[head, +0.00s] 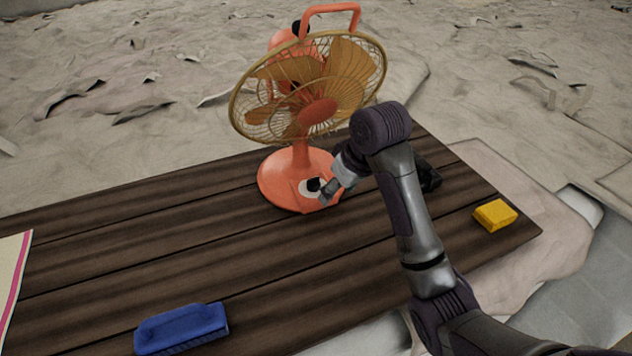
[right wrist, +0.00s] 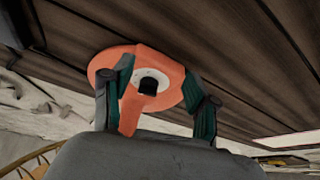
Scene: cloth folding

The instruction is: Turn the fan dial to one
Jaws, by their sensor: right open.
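An orange fan (head: 300,110) with a brown wire cage stands upright on the dark wooden table, towards its back edge. Its dial (head: 314,185) is a black knob on a white disc, on the front of the round orange base. My right gripper (head: 328,192) is at the base, close to the dial. In the right wrist view the dial (right wrist: 148,86) lies between the two spread fingers of my right gripper (right wrist: 160,92). The fingers look open, and I cannot tell whether either touches the knob. My left gripper is not in view.
The wooden table (head: 150,215) has free room left of the fan. A blue brush-like block (head: 182,328) lies at the front, and a yellow block (head: 495,214) at the right. A black object (head: 428,178) is partly hidden behind my right arm. A pale pink-edged sheet (head: 12,280) lies at the left.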

